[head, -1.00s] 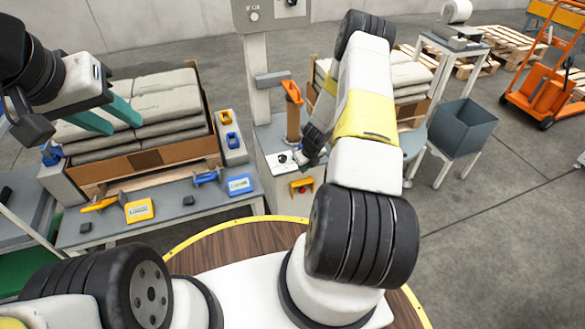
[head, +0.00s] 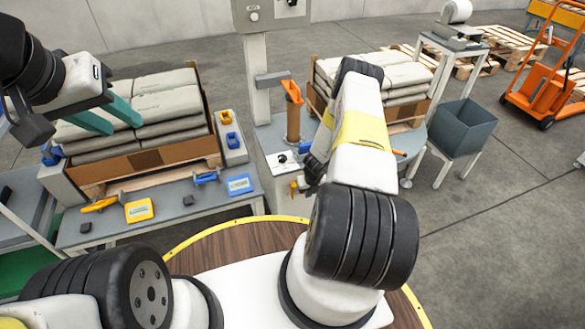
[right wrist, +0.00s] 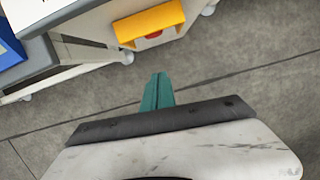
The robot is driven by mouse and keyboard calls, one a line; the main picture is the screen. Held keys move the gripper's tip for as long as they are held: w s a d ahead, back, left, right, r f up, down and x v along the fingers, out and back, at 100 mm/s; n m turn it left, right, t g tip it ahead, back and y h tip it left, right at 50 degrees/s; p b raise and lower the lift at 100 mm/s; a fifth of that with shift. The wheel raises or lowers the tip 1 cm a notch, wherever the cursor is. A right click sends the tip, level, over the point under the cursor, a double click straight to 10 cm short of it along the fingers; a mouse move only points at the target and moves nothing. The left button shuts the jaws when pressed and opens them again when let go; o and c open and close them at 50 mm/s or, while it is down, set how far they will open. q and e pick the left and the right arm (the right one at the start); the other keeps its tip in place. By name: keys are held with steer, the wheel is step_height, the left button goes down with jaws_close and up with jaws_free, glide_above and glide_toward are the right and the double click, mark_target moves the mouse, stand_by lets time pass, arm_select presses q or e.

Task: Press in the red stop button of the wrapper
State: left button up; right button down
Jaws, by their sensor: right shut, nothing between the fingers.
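The wrapper's grey-white cabinet (head: 272,183) stands ahead of me, with its post behind. On its front is a yellow housing (right wrist: 148,24), seen at the top of the right wrist view. The red stop button (right wrist: 153,35) shows only as a sliver under the housing's edge. In the head view my right arm mostly hides the housing and the button. My right gripper (right wrist: 158,80) is shut and empty, its teal fingertips just short of the housing in the picture, with a visible gap. My left gripper (head: 108,116) is open and empty above the sacks at left.
A black knob (head: 282,158) sits on the cabinet's top panel. A bench (head: 160,222) with small blue and yellow items is at left. A grey bin (head: 463,127) stands at right. Open floor lies at right.

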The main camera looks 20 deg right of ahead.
steer(key=w+f, duration=0.5)
steer(key=f, duration=0.1)
steer(key=shift+w+f, duration=0.4)
steer(key=shift+d, duration=0.1)
